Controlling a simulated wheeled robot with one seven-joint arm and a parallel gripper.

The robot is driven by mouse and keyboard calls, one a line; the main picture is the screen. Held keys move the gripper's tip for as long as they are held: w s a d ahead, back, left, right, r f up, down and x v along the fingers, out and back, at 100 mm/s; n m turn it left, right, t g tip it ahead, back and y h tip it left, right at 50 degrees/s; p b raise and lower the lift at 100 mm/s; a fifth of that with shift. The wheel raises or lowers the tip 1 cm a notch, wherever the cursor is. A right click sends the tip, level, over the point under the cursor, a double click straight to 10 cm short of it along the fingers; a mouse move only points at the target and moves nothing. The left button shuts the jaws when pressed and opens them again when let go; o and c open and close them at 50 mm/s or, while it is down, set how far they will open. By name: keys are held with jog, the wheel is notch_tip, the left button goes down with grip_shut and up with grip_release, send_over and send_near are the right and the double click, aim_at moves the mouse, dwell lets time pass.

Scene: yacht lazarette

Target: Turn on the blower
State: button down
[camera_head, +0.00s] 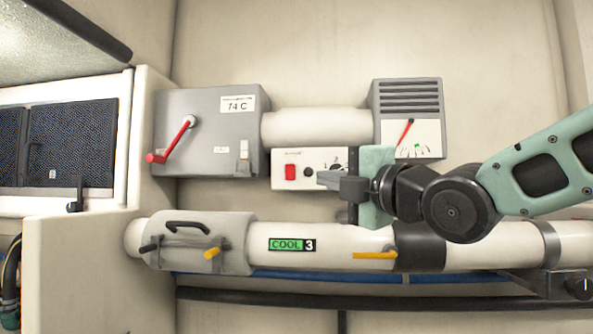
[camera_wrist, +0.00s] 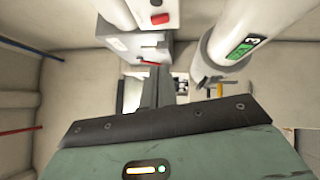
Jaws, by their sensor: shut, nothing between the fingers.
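The red switch also shows at the top of the wrist view (camera_wrist: 159,18).
A grey box (camera_head: 210,105) labelled 74 C, with a red lever (camera_head: 172,140), is left of the panel. Bare wall lies above.

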jog(key=p, duration=0.5)
send_near(285, 168)
jog(key=a, duration=0.4)
jog(key=shift+w+d+r+p, duration=0.15)
jog(key=shift+w+p, duration=0.4)
jog(key=shift+w, duration=0.25)
jog(key=shift+w+d+r+p, duration=0.1)
jog(key=shift+w+r+p, duration=0.05)
jog(key=shift+w+p, duration=0.6)
jog(key=shift+w+d+r+p, duration=0.15)
jog(key=shift+w+p, duration=0.25)
jog(key=shift+w, duration=0.5)
